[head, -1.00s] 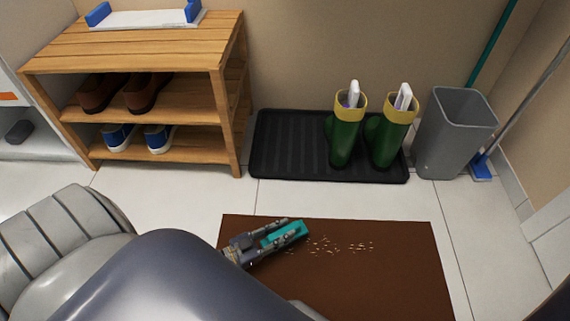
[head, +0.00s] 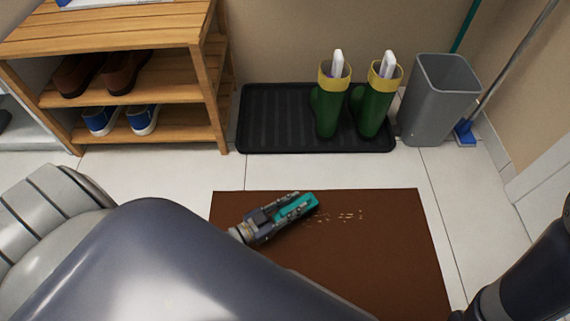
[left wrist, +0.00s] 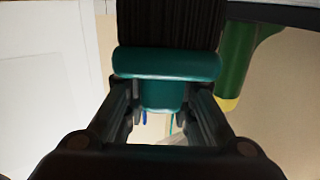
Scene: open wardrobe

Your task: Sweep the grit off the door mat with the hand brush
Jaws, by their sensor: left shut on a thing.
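The brown door mat (head: 370,265) lies flat on the tiled floor. A small scatter of pale grit (head: 346,216) lies on its upper part, just right of the brush. My left gripper (head: 292,208) is low over the mat's upper left part, shut on the teal hand brush (head: 308,201). In the left wrist view the teal brush (left wrist: 165,64) sits between the two fingers. Its bristles are not clear in the head view. My right arm shows at the lower right edge of the head view, but its gripper is out of view.
A black boot tray (head: 275,125) with two green boots (head: 375,105) stands behind the mat. A grey bin (head: 440,100) and a blue-footed tool (head: 465,133) stand at the right. A wooden shoe rack (head: 215,95) is at the left. Floor right of the mat is clear.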

